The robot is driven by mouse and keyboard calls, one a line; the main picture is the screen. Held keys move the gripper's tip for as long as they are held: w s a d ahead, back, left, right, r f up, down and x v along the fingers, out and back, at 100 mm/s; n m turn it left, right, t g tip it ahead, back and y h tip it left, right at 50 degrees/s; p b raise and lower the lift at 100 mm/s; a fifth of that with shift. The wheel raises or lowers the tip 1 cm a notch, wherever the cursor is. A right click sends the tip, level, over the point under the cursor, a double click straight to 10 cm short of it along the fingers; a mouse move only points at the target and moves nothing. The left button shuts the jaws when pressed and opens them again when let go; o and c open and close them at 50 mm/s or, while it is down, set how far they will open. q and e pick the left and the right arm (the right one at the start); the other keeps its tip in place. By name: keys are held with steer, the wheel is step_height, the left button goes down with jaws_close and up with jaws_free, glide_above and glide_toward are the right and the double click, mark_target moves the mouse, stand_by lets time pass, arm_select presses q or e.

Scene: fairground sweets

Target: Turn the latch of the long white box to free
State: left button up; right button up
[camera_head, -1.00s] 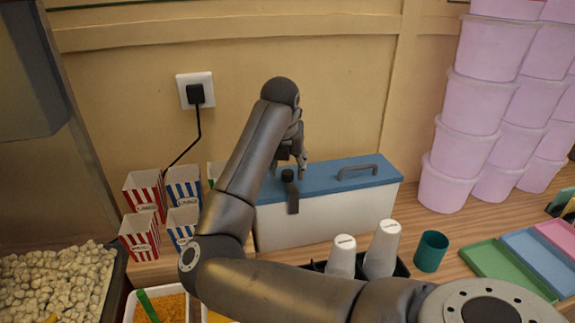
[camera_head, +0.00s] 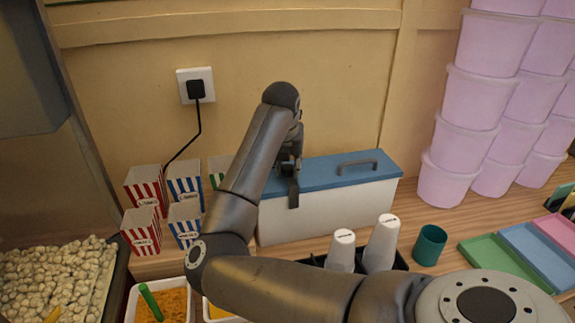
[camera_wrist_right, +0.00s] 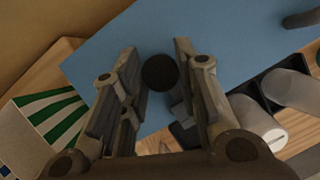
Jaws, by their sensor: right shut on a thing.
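The long white box (camera_head: 335,209) stands on the wooden counter against the wall, with a blue lid (camera_head: 325,176) and a grey handle on top. Its dark latch (camera_head: 293,194) sits at the lid's front edge, its lever hanging over the white front. My right gripper (camera_head: 288,164) is down at the latch and hides its knob in the head view. In the right wrist view, the round black knob (camera_wrist_right: 160,72) lies between the fingers of my right gripper (camera_wrist_right: 155,70), which is shut on it. My left gripper is not in view.
Striped popcorn boxes (camera_head: 141,230) stand left of the white box. White cups (camera_head: 381,243) in a black holder and a teal cup (camera_head: 429,245) stand in front of it. Stacked pink tubs (camera_head: 457,145) are on the right. A plugged cord (camera_head: 197,125) hangs behind.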

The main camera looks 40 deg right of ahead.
steer(key=shift+f+n+b, duration=0.15)
steer(key=shift+n+b, duration=0.25)
steer(key=shift+b, duration=0.35)
steer(key=n+t+y+b, duration=0.1)
steer(key=n+b, duration=0.2)
steer(key=b, duration=0.1)
steer(key=n+y+b, duration=0.1)
steer(key=n+b, duration=0.3)
steer(key=b, duration=0.1)
steer(key=shift+s+d+t+y, duration=0.1)
steer(key=shift+d+t+y, duration=0.1)
steer(key=shift+t+y, duration=0.2)
steer(key=shift+n+y+b, duration=0.4)
steer(key=shift+n+b, duration=0.8)
steer(key=shift+n, duration=0.1)
steer(key=shift+r, duration=0.2)
steer(key=o, duration=1)
steer(key=v, duration=1.2)
